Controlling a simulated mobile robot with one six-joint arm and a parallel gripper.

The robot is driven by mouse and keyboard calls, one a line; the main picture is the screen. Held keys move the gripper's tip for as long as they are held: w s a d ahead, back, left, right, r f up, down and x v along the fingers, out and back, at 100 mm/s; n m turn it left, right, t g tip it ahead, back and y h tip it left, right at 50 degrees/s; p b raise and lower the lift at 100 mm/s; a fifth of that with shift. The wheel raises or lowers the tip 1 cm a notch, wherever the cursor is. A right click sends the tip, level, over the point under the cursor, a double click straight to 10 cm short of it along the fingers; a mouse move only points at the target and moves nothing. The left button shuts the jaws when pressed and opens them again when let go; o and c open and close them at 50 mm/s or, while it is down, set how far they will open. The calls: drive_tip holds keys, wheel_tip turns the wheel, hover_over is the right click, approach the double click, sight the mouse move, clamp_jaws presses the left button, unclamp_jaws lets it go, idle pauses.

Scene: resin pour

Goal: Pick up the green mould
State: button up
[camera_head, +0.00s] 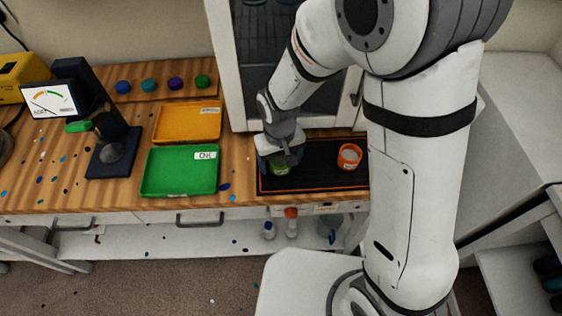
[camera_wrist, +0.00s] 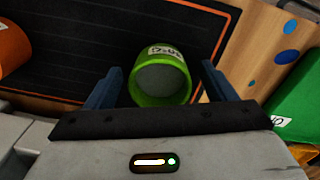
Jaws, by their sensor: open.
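The green mould (camera_wrist: 160,77) is a small round cup with a white label on its side and a grey inside. It sits on the black mat (camera_wrist: 90,35) with an orange border. My gripper (camera_wrist: 160,92) is open, with one blue finger on each side of the mould, and gaps show between the fingers and the mould. In the head view my gripper (camera_head: 280,158) is over the left part of the mat, and the green mould (camera_head: 281,169) shows partly below it, the rest hidden by the gripper.
An orange mould (camera_head: 349,156) stands on the mat to the right. A green tray (camera_head: 181,190) and a yellow-orange tray (camera_head: 188,107) lie left of the mat. A dial gauge stand (camera_head: 113,165) is further left. Paint spots dot the wooden bench. A cabinet rises behind.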

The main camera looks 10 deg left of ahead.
drive_tip(key=c, duration=1.1)
drive_tip(key=shift+r, duration=0.1)
wheel_tip(320, 180, up, 10)
drive_tip(key=shift+f+b, duration=0.1)
drive_tip(key=shift+b, duration=0.3)
